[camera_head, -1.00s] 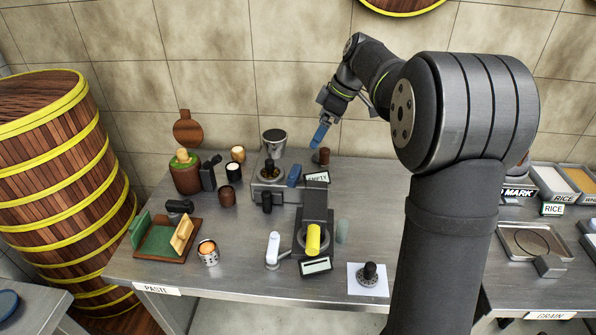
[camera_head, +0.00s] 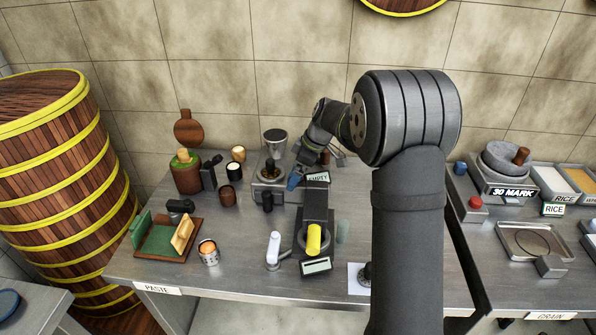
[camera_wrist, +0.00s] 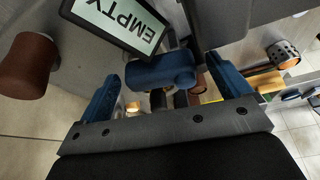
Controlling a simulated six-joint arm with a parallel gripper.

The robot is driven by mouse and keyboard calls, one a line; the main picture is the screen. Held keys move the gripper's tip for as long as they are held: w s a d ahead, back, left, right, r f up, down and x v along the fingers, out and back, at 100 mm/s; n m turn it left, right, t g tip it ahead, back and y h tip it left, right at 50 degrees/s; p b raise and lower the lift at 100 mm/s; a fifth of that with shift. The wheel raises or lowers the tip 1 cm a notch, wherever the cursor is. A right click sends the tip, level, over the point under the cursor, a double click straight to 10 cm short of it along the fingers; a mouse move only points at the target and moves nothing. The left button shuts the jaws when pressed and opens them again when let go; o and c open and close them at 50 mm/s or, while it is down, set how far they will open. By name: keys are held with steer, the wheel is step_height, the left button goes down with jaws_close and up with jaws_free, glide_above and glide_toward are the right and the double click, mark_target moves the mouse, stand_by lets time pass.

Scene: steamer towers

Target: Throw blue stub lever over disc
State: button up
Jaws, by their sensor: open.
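The blue stub lever (camera_wrist: 160,72) shows in the wrist view, a short rounded blue piece beside the EMPTY sign (camera_wrist: 125,22). My gripper (camera_wrist: 168,76) is open, with one blue finger on each side of the lever; I cannot tell whether either touches it. In the head view my gripper (camera_head: 294,181) is low over the grey machine, and its blue fingers cannot be told apart from the lever there. A round dark disc-like top (camera_head: 268,173) with a knob sits on the machine just left of my gripper; I cannot tell if it is the task's disc.
A brown knob (camera_wrist: 27,65) stands close by in the wrist view. A metal cup (camera_head: 275,141) is behind the machine. A yellow cylinder (camera_head: 313,239) and a white lever (camera_head: 273,250) stand in front.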

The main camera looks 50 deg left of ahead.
steer(key=shift+f, duration=0.15)
steer(key=shift+c, duration=0.4)
steer(key=c, duration=0.9)
steer(key=shift+a, duration=0.1)
